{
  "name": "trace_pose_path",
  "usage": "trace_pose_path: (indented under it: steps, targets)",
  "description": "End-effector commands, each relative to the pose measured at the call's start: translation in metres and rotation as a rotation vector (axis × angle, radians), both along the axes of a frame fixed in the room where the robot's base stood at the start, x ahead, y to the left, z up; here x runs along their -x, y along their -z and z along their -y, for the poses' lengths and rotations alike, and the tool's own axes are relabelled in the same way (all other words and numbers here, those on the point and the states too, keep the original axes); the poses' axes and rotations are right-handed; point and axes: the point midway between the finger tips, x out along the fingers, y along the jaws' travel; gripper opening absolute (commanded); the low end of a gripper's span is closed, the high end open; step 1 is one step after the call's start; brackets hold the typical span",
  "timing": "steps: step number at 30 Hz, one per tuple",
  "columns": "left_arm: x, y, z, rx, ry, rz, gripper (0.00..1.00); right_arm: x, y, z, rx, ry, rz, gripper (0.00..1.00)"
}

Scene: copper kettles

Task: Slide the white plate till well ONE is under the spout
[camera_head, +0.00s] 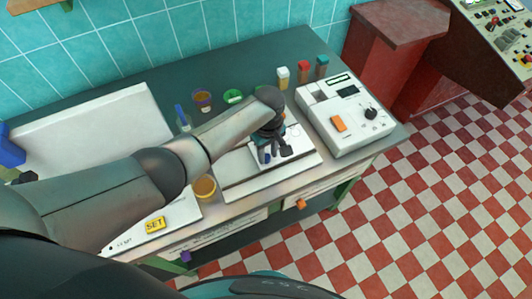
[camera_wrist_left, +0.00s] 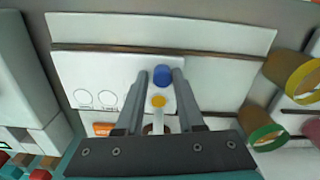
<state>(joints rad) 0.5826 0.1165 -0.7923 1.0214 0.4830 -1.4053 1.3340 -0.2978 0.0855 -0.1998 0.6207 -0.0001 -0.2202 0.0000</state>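The white plate (camera_head: 300,146) lies on a pale board (camera_head: 236,180) on the bench, partly hidden by my left gripper. In the left wrist view the plate (camera_wrist_left: 85,72) shows two ringed wells (camera_wrist_left: 96,98) with labels too small to read. A blue knob (camera_wrist_left: 163,75) stands near its edge. My left gripper (camera_head: 276,157) points down over the plate. In the left wrist view its fingers (camera_wrist_left: 159,76) are apart, one on each side of the knob, with a gap visible on the left. A white stem with a yellow tip (camera_wrist_left: 158,101) shows between the fingers; I cannot tell whether it is the spout.
A white instrument box (camera_head: 345,115) stands right of the plate. An amber cup (camera_head: 204,188) stands left of the board. Another cup (camera_head: 202,100), a green ring (camera_head: 233,96) and several small capped bottles (camera_head: 303,71) stand behind. A yellow SET tag (camera_head: 155,225) lies front left.

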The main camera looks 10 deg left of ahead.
Motion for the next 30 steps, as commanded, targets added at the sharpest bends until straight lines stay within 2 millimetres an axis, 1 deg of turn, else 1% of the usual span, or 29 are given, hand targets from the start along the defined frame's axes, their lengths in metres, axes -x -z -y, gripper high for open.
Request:
trace_pose_path:
  steps: [1, 6, 7, 14, 17, 20, 23, 30]
  targets:
    - [-0.002, -0.002, 0.002, 0.006, 0.002, 0.007, 0.39, 0.001, 0.0, -0.001, -0.001, 0.0, -0.001, 0.5]
    - [-0.001, -0.002, 0.002, 0.004, 0.001, 0.003, 0.58, 0.001, 0.0, -0.003, -0.005, 0.002, -0.002, 0.5]
    - [-0.001, -0.001, 0.002, 0.004, 0.001, 0.002, 0.6, 0.001, 0.0, -0.004, -0.006, 0.001, -0.002, 0.5]
    - [0.0, -0.001, 0.001, 0.001, 0.001, -0.001, 0.6, 0.002, 0.0, -0.009, -0.012, 0.003, -0.003, 0.5]
    - [0.0, -0.005, 0.001, 0.001, 0.001, -0.001, 0.6, 0.002, -0.002, -0.009, -0.011, 0.003, -0.002, 0.5]
    - [0.0, -0.016, 0.001, 0.001, 0.001, 0.0, 0.6, 0.002, -0.006, -0.008, -0.011, 0.003, -0.003, 0.5]
    - [0.0, -0.033, 0.0, 0.002, 0.001, 0.001, 0.6, 0.002, -0.011, -0.008, -0.011, 0.003, -0.003, 0.5]
    - [0.0, -0.083, 0.001, 0.004, 0.001, 0.002, 0.6, 0.003, -0.022, -0.006, -0.008, 0.002, -0.004, 0.5]
